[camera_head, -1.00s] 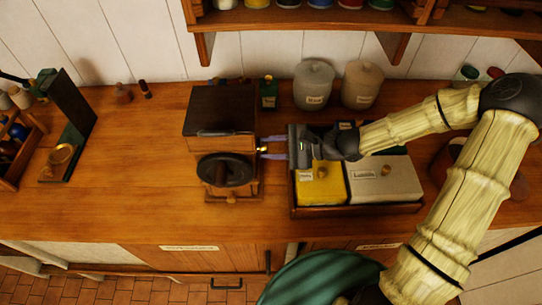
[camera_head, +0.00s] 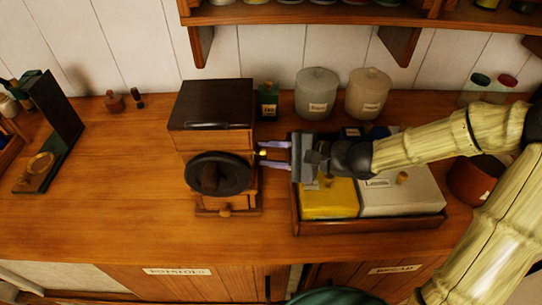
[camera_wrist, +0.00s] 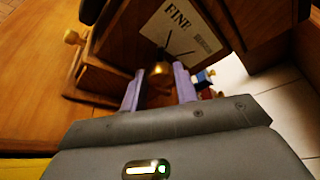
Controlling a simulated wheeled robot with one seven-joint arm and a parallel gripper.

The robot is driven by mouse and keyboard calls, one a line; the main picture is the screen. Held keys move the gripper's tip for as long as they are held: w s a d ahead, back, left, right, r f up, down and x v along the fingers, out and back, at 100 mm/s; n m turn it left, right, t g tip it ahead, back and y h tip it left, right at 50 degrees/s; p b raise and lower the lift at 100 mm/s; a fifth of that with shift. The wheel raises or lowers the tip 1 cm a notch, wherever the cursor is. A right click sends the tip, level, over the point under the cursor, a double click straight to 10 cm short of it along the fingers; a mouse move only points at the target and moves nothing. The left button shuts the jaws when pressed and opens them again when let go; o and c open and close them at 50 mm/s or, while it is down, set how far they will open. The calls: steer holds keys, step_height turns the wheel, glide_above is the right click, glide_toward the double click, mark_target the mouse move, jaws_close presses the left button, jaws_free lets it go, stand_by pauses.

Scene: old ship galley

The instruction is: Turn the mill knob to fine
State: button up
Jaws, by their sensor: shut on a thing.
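The mill (camera_head: 212,100) is a wooden box with a dark top and a black wheel on its front, standing on the counter. Its small brass mill knob (camera_head: 262,153) is on the right side and also shows in the wrist view (camera_wrist: 160,68). A pale dial card (camera_wrist: 182,38) marked FINE, with dark lines, is beside the knob. My gripper (camera_head: 265,154) reaches in from the right. Its two purple fingers are shut on the mill knob, one on each side, in the wrist view (camera_wrist: 159,76). The knob's exact pointing direction cannot be told.
A wooden tray (camera_head: 370,226) with yellow and white lidded boxes lies under my gripper. Two lidded jars (camera_head: 316,93) and a green tin (camera_head: 268,101) stand behind. A shelf (camera_head: 300,17) overhangs the back.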

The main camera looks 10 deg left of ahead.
steer(key=o, duration=1)
step_height(320, 180, up, 10)
steer(key=shift+p, duration=1.05)
